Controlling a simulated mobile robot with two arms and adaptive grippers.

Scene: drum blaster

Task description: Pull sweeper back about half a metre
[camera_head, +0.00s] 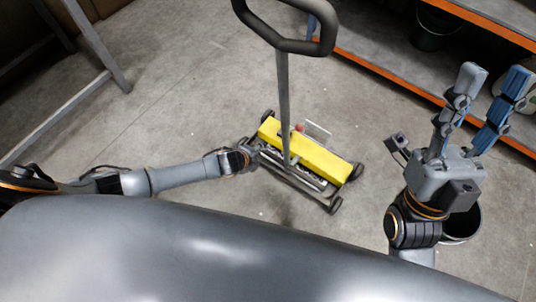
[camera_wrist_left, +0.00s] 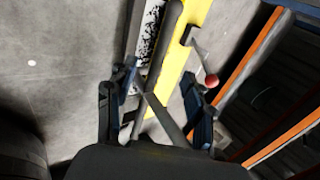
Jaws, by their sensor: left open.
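The sweeper has a yellow body (camera_head: 315,152) on small wheels and stands on the concrete floor. Its grey pole (camera_head: 284,100) rises from the body to a dark loop handle (camera_head: 290,44) at the top of the head view. My left gripper (camera_head: 256,158) is beside the left end of the body. In the left wrist view its two fingers (camera_wrist_left: 160,98) are apart, with dark bars of the sweeper and the yellow body (camera_wrist_left: 190,40) showing between and beyond them. I cannot tell whether they touch. My right gripper (camera_head: 492,88) is raised at the right, fingers spread and empty.
A shelf with an orange edge (camera_head: 390,80) runs along the upper right. A dark bucket (camera_head: 436,28) is by the shelf, and another (camera_head: 462,224) is behind my right arm. A grey metal frame (camera_head: 98,45) stands at the upper left. Floor left of the sweeper is clear.

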